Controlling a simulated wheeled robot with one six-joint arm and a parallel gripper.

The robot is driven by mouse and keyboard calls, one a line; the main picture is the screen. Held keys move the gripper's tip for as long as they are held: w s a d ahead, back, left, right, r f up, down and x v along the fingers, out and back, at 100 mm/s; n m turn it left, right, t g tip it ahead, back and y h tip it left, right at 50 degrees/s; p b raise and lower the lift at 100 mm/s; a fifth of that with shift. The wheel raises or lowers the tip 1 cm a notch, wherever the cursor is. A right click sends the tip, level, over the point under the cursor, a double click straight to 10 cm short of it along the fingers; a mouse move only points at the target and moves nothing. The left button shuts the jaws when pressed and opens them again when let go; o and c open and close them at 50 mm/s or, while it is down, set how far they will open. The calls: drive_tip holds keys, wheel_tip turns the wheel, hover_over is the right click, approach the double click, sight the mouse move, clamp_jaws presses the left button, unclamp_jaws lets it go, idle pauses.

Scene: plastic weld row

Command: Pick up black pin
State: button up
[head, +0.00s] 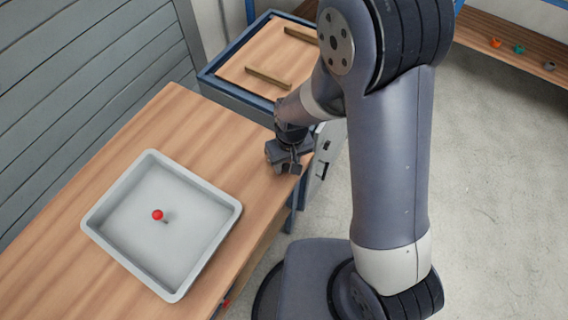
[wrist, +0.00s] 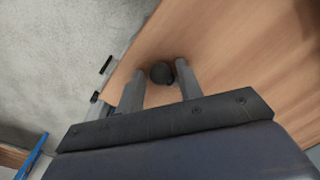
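The black pin (wrist: 161,72) shows in the wrist view as a dark round head over the wooden table. It lies between the fingertips of my gripper (wrist: 161,76), nearer the right finger; I cannot tell whether it touches that finger. The fingers are apart, with a clear gap on the pin's left side. In the head view my gripper (head: 291,168) is low over the table's right edge, and I cannot make out the black pin there.
A grey tray (head: 107,208) on the wooden table (head: 165,120) holds a red-headed pin (head: 157,215). A blue-framed stand (head: 262,58) with wooden bars is behind. A shelf (head: 480,27) at the back right holds small coloured pieces. The table between tray and gripper is clear.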

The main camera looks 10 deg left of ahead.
drive_tip(key=c, duration=0.7)
drive_tip(key=shift+r, duration=0.1)
drive_tip(key=shift+c, duration=0.2)
